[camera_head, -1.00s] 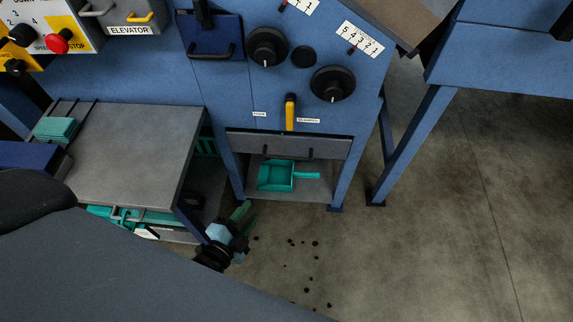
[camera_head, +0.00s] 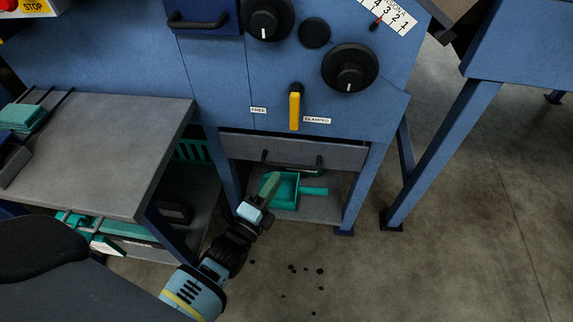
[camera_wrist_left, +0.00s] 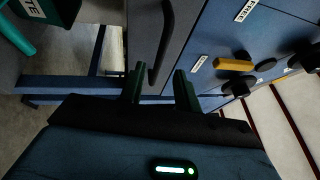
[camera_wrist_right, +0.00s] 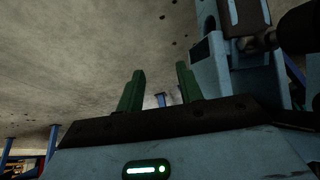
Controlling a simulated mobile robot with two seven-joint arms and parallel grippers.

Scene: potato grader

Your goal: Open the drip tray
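The drip tray looks to be the wide grey drawer front (camera_head: 340,155) low in the blue machine. It sits flush in its opening and looks shut. Its dark bar handle (camera_head: 290,163) runs across the front. In the left wrist view the handle (camera_wrist_left: 166,38) lies just beyond and between the fingertips, apparently not gripped. My left gripper (camera_head: 268,190) is open and empty, just below and left of the handle; its open fingers show in the left wrist view (camera_wrist_left: 160,85). My right gripper (camera_wrist_right: 160,85) is open and empty over the floor, outside the head view.
A yellow lever (camera_head: 295,108) hangs above the drawer between the labels FREE and CLAMPED. A teal dustpan (camera_head: 285,193) lies on the shelf below. A grey table (camera_head: 110,150) stands left. Machine legs (camera_head: 362,190) flank the opening. Open floor (camera_head: 450,250) lies right.

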